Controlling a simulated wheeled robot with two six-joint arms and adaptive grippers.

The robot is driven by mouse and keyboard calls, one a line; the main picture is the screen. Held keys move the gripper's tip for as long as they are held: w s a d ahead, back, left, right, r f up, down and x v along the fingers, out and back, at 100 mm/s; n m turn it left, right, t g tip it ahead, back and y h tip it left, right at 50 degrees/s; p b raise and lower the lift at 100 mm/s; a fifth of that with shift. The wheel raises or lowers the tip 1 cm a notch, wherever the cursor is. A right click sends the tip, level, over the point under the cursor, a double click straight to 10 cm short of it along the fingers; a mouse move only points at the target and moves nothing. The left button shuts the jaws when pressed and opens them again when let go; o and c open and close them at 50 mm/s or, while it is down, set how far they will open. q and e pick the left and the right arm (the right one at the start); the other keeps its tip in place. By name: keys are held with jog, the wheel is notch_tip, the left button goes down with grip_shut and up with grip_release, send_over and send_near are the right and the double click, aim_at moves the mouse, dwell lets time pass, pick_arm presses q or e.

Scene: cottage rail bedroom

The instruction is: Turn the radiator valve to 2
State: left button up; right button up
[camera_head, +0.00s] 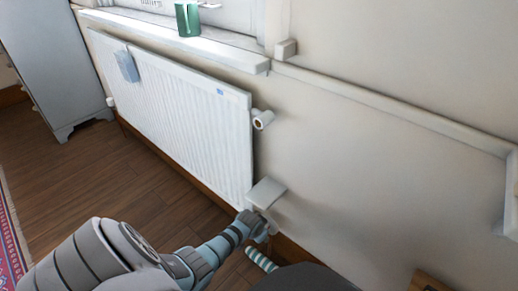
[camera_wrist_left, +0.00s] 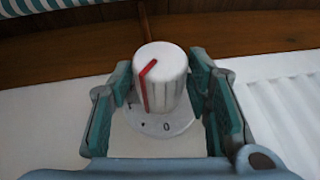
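The radiator valve shows in the left wrist view as a white ribbed knob (camera_wrist_left: 160,78) with a red pointer line on its left front. The pointer's lower end is near a small star-like mark on the dial ring (camera_wrist_left: 170,128); a 0 is to its right and another mark to its left. No 2 is visible. My left gripper (camera_wrist_left: 162,85) has its teal fingers on either side of the knob, apart, with narrow gaps; contact is not clear. In the head view my left gripper (camera_head: 258,222) is at the radiator's lower right corner and hides the knob. My right gripper is not visible.
The white radiator (camera_head: 190,110) hangs under a windowsill (camera_head: 165,28) holding a green cup (camera_head: 187,18). A pipe fitting (camera_head: 262,119) sticks out at its upper right. A teal-and-white striped thing (camera_head: 261,260) lies below the gripper. Wooden floor (camera_head: 110,180) is clear at left.

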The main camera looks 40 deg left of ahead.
pick_arm(q)
jog(key=c, duration=0.6)
